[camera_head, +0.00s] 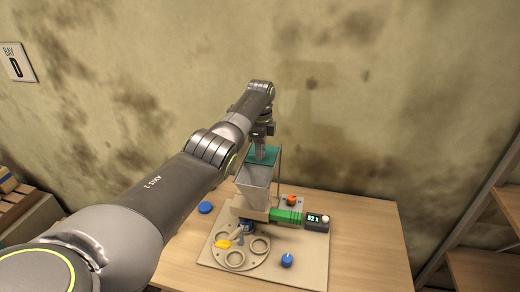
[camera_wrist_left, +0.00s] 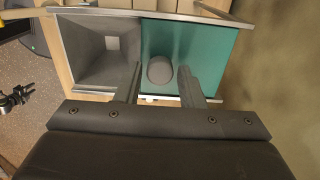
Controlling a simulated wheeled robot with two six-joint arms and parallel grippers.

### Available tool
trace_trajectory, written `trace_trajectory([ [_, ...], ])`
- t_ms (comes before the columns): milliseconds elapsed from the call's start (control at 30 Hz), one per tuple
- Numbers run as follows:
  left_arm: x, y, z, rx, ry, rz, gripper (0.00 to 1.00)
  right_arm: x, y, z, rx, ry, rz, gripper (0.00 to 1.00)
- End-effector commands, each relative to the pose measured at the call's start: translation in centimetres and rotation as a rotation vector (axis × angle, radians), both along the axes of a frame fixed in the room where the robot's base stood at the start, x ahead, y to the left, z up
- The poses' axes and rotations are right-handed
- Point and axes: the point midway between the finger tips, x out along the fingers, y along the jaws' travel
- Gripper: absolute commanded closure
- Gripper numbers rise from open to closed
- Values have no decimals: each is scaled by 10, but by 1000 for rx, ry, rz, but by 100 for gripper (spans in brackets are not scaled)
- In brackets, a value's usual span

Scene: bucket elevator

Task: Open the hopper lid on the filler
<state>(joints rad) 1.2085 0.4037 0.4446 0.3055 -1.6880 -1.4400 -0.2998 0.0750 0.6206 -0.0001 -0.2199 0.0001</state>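The filler's hopper (camera_head: 254,188) is a grey, tapering bin on the machine's base plate. Its teal lid (camera_wrist_left: 212,58) covers only the right part of the hopper top in the left wrist view. The left part is uncovered and shows the sloping grey inside (camera_wrist_left: 90,50). A dark round knob (camera_wrist_left: 160,70) stands on the lid. My left gripper (camera_head: 260,153) is over the lid. In the wrist view its two fingers (camera_wrist_left: 158,82) are apart on either side of the knob, with a small gap showing on each side.
The base plate (camera_head: 305,268) carries a round turntable (camera_head: 257,262), a green cylinder (camera_head: 286,216), a display box (camera_head: 315,222), an orange button (camera_head: 292,200) and a blue knob (camera_head: 287,260). A blue disc (camera_head: 205,208) lies at left. The wooden table (camera_head: 370,250) is clear at right; shelving (camera_head: 485,215) stands beyond.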

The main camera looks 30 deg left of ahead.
Motion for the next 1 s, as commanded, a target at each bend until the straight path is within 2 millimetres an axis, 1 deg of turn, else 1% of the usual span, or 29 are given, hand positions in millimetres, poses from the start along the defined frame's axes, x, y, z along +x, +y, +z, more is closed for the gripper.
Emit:
trace_trajectory([
  [33,0,0,0,0,0,0,58,-1,0,0,0,1,0,64],
  [67,0,0,0,0,0,0,54,-1,0,0,-1,1,0,64],
  [100,0,0,0,1,0,0,53,-1,-1,0,-1,1,0,64],
  [367,0,1,1,1,0,1,53,-1,-5,0,-6,1,1,64],
  [467,1,1,7,1,-2,1,53,-1,-5,-2,-7,2,2,64],
  [567,1,1,21,2,-5,1,53,-1,-6,-6,-7,2,2,64],
  [667,1,0,41,2,-5,0,53,-1,-6,-14,-7,2,2,64],
  [833,1,0,84,1,-5,1,53,-1,-6,-27,-7,2,2,64],
  [1000,1,0,123,1,-3,0,53,-1,-5,-34,-7,3,2,64],
])
